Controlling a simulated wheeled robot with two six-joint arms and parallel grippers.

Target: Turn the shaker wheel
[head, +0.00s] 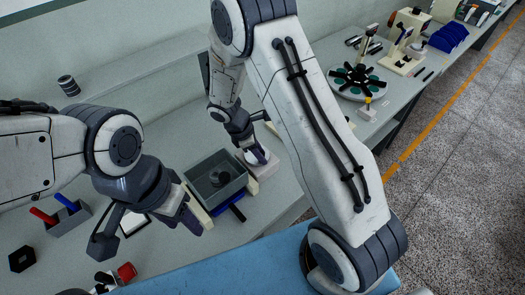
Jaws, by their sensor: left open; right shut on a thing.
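A grey open box (214,168) with a dark round part inside stands on the bench, with cream blocks at its sides and a blue part below. I take this to be the shaker. My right gripper (257,157) is at its right end, shut on a pale part there. This part may be the wheel, but the fingers largely hide it, so I cannot tell its shape or angle. My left gripper (190,222) is open and looks empty, at the front left of the box. I cannot tell whether it touches the shaker's cream side.
A grey holder (69,217) with red and blue pens and a black block (22,259) are at left. A dark spool (68,85) lies at the back. My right arm hides the middle.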

